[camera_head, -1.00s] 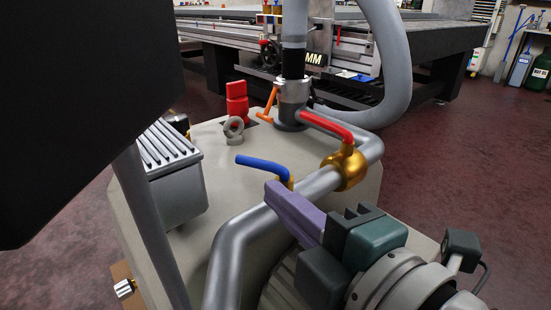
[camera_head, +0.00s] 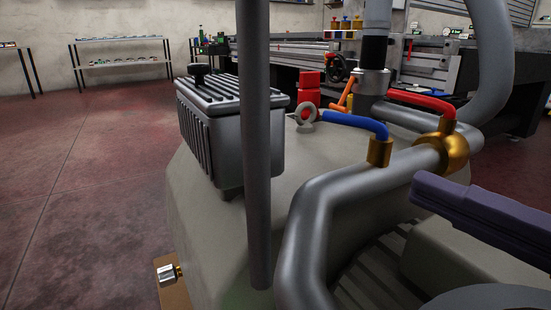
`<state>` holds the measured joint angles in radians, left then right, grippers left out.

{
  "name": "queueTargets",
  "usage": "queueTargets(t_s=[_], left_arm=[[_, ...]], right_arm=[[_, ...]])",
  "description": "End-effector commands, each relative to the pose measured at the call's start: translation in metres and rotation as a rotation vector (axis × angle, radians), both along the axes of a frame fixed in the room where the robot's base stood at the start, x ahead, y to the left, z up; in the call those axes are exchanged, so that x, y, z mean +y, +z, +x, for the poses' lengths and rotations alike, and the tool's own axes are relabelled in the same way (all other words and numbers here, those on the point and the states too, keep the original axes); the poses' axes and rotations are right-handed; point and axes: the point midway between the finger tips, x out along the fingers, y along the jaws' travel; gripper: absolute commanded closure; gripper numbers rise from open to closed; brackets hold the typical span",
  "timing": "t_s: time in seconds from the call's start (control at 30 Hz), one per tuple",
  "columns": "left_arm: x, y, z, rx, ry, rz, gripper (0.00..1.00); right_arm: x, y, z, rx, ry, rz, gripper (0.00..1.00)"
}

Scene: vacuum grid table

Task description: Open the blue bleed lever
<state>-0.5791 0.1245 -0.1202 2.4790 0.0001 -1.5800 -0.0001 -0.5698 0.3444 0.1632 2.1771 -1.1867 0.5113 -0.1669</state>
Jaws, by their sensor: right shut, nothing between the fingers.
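The blue bleed lever (camera_head: 352,122) sits on a small brass valve stem (camera_head: 379,152) beside the grey pipe. Its handle runs left from the stem, with its tip close to the grey lifting ring in the picture. My right gripper (camera_head: 425,188) comes in from the right edge, with its purple fingers shut and empty. Its tips are to the right of and below the lever, apart from it in the picture, on the near side of the pipe. The rest of that gripper is cut off by the frame. My left gripper is not in view.
A red lever (camera_head: 420,101) on a brass valve (camera_head: 447,150) is right of the blue one. The grey pipe (camera_head: 310,225) bends in front. A dark upright rod (camera_head: 256,150) and a ribbed grey box (camera_head: 215,140) stand left. A red part (camera_head: 308,85) is behind.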

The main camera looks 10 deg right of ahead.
Motion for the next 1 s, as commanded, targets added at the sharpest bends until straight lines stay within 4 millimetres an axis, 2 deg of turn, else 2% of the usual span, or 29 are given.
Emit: queueTargets(t_s=[0.17,0.57,0.8,1.0], left_arm=[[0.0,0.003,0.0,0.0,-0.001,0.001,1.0],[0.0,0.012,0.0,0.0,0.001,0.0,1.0],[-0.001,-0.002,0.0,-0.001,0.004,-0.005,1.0],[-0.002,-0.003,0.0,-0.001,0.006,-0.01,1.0]], right_arm=[[0.008,0.003,0.013,-0.004,0.006,-0.005,1.0],[0.054,0.008,0.083,-0.006,0.002,-0.002,1.0],[0.033,0.01,0.106,-0.003,0.002,-0.008,1.0],[0.027,0.013,0.111,-0.001,0.003,-0.004,1.0]])
